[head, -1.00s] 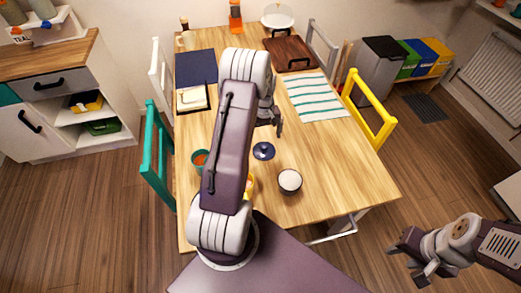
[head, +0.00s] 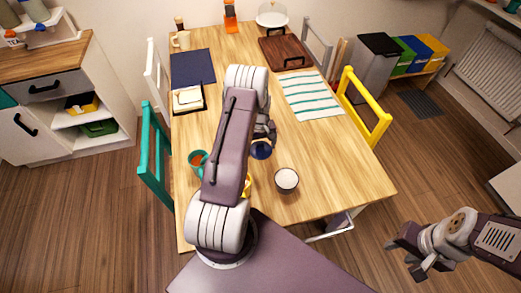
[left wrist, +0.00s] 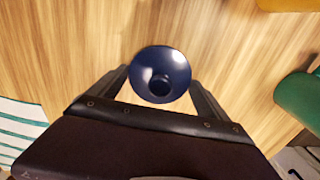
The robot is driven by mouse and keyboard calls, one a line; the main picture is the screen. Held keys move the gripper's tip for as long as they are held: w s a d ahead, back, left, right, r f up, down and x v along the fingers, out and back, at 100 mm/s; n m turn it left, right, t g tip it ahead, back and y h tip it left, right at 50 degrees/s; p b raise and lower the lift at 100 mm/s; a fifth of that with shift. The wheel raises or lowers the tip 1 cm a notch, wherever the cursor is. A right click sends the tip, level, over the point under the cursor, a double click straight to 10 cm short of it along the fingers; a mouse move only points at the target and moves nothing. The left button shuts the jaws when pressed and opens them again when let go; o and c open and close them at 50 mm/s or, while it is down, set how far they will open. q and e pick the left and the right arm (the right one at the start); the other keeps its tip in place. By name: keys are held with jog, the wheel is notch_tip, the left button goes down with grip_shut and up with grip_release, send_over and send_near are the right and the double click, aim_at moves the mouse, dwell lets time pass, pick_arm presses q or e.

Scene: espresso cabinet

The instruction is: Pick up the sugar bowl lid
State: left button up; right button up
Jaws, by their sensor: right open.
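The sugar bowl lid (head: 261,151) is dark blue and round with a knob, and lies on the wooden table. It also shows in the left wrist view (left wrist: 160,62), knob facing the camera. My left gripper (head: 266,132) is low over the table at the lid; in the left wrist view its open fingers (left wrist: 163,92) stand on either side of the lid. I cannot tell whether they touch it. The sugar bowl (head: 286,180), dark outside with white contents, stands uncovered near the front. My right gripper (head: 408,258) is open and empty, off the table at the right.
A teal mug (head: 196,160) stands left of my left arm, and a yellow mug (head: 246,186) is partly hidden behind it. A striped cloth (head: 312,97), a dark tray (head: 286,50) and a navy mat (head: 193,68) lie farther back. Chairs line the table's sides.

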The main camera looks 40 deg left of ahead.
aim_at(261, 145)
pick_arm(q)
jog(key=c, duration=0.5)
jog(key=shift+o, duration=0.2)
jog(key=shift+r, duration=0.45)
notch_tip(261, 145, up, 3)
jog(key=shift+w, duration=0.15)
jog(key=s+d+r+b, duration=0.1)
jog(key=s+d+r, duration=0.3)
jog(key=s+r, duration=0.3)
jog(key=s, duration=0.4)
jog(key=shift+d, duration=0.15)
